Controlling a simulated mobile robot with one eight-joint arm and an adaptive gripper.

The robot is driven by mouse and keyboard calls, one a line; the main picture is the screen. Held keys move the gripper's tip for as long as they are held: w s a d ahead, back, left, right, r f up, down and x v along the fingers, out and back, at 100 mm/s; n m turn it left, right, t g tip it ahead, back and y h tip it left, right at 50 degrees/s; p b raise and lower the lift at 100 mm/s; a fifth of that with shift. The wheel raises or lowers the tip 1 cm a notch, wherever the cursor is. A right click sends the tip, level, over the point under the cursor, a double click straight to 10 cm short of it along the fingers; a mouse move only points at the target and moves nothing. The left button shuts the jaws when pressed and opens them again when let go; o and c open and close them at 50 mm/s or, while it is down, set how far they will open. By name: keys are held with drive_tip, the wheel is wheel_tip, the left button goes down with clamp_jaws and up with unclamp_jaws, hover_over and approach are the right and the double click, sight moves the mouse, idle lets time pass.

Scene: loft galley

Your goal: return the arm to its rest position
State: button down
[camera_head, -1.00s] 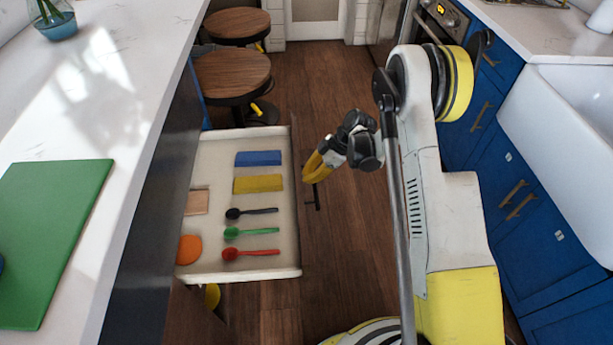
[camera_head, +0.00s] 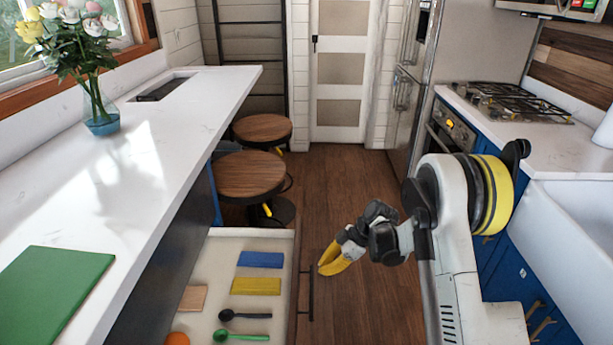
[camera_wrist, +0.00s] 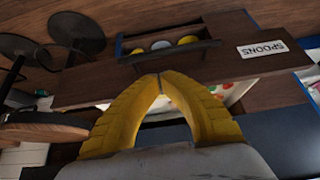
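My gripper (camera_head: 323,270) hangs at the end of my arm, over the wooden floor just right of an open drawer (camera_head: 222,262). In the wrist view my gripper's two yellow fingers (camera_wrist: 158,76) meet at the tips, with nothing held between them. In the head view the gripper appears apart from the drawer's dark handle (camera_head: 305,293). The wrist view shows a wooden front with an upside-down label reading SPOONS (camera_wrist: 263,49).
The drawer holds a blue block (camera_head: 260,259), a yellow block (camera_head: 255,286), a black spoon (camera_head: 245,315) and a green spoon (camera_head: 240,336). Two stools (camera_head: 250,175) stand beyond it by the white counter (camera_head: 150,160). The floor aisle (camera_head: 340,200) ahead is clear.

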drive_tip(key=s+d+r+m+t+h, duration=0.2)
drive_tip(key=s+r+m, duration=0.25)
drive_tip(key=r, duration=0.65)
drive_tip(key=s+d+r+m+t+h, duration=0.15)
drive_tip(key=s+r+m, duration=0.3)
drive_tip(key=r, duration=0.65)
drive_tip(key=s+d+r+m+t+h, duration=0.1)
drive_tip(key=s+d+m, duration=0.1)
drive_tip(key=s, duration=0.4)
drive_tip(key=s+d+r+m+t+h, duration=0.1)
drive_tip(key=s+d+r+m, duration=0.1)
drive_tip(key=s, duration=0.4)
drive_tip(key=s+d+r+m+t+h, duration=0.1)
drive_tip(key=s+d+r+m, duration=0.1)
drive_tip(key=s+m, duration=0.2)
drive_tip(key=s, duration=0.3)
drive_tip(key=shift+r, duration=0.15)
